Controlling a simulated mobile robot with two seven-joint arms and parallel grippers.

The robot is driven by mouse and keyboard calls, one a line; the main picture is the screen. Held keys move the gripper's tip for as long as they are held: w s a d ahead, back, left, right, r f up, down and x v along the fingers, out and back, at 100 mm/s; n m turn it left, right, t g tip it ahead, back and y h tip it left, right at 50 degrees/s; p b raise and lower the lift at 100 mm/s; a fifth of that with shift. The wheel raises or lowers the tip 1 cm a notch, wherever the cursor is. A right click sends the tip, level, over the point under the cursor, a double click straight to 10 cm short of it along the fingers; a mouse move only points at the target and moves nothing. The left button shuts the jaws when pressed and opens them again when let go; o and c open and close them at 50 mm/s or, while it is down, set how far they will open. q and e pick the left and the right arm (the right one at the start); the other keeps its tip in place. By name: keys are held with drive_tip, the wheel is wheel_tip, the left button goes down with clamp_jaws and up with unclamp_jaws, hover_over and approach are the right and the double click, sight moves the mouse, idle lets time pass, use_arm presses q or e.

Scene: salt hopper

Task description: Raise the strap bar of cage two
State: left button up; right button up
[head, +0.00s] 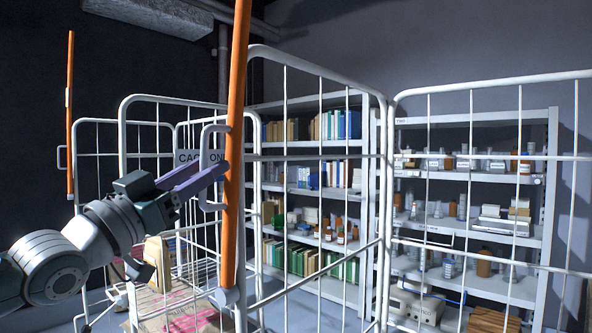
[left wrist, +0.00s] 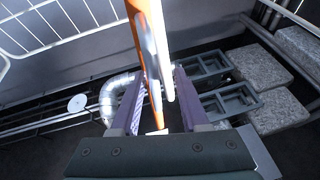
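A long orange strap bar (head: 235,120) stands nearly upright at the front of the nearest white wire cage (head: 385,200). A white loop handle (head: 204,150) is on its left side, and a grey pivot is at its lower end. My left gripper (head: 212,178) reaches in from the left at the handle. In the left wrist view the purple fingers (left wrist: 157,90) are apart, with the handle (left wrist: 165,75) and orange bar (left wrist: 137,40) between or just beyond them. I cannot tell if they touch. No cage-two label is readable. My right gripper is not in view.
A second orange bar (head: 70,120) stands upright at the far left. A sign (head: 187,156), partly hidden, reads like "CAGE ONE". Shelves (head: 320,240) of books and bottles stand behind the wire. Boxes (head: 158,262) lie inside a cage by my left arm.

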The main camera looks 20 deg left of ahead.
use_arm(q)
drive_tip(key=b+v, duration=0.2)
drive_tip(key=v, duration=0.8)
idle(0.5)
